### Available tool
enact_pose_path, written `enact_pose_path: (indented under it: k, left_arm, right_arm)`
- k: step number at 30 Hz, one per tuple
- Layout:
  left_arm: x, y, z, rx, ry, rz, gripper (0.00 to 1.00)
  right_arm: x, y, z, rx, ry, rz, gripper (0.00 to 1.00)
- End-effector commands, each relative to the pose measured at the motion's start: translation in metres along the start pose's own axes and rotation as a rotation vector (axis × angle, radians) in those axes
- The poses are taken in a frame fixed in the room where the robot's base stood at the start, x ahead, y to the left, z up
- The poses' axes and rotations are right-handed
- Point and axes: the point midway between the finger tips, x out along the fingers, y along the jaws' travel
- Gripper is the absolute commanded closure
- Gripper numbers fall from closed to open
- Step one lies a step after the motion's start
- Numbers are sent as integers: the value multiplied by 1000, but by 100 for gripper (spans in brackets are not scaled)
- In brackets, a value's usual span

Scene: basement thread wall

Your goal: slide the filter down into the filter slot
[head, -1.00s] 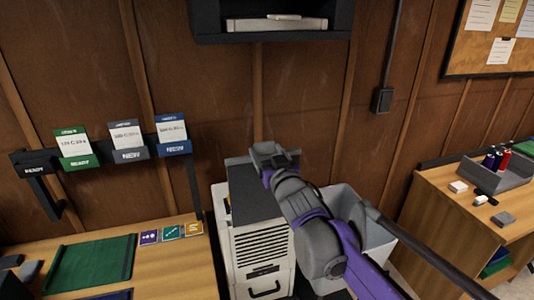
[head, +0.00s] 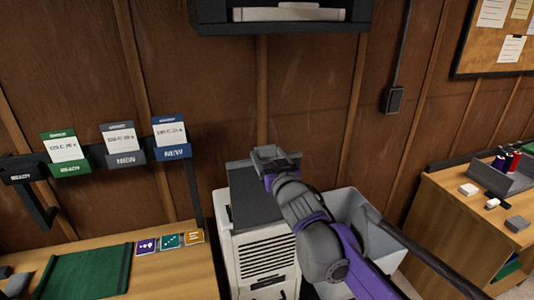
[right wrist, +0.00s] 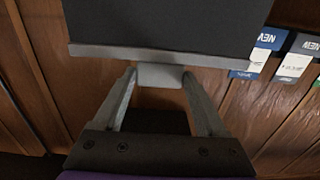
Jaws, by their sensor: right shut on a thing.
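The filter (right wrist: 165,22), a dark flat panel with a grey edge strip, fills the top of the right wrist view. My right gripper (right wrist: 158,76) is shut on the grey tab at its edge. In the head view my right gripper (head: 275,156) is at the top edge of the dark panel (head: 256,200), which stands over the white vented unit (head: 266,258). The filter slot is hidden, and I cannot tell whether the filter's lower edge is inside it. My left gripper is not in view.
A grey open bin (head: 382,238) stands right of the unit, behind my right arm. A dark shelf (head: 280,28) hangs above. A wooden bench with a green mat (head: 85,272) is on the left, a wooden cabinet (head: 455,230) on the right. Cards (head: 120,145) hang on the wall.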

Motion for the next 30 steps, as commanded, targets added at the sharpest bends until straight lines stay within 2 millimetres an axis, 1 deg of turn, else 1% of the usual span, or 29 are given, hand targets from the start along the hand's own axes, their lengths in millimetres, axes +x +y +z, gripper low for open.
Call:
enact_pose_path:
  k: [1, 13, 30]
  left_arm:
    - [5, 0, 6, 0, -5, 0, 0]
    - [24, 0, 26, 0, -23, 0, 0]
    - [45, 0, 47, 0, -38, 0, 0]
  right_arm:
    - [-2, 0, 8, 1, -2, 0, 75]
    - [-10, 2, 39, -1, -1, -4, 75]
    - [-6, 2, 84, 0, -1, -1, 75]
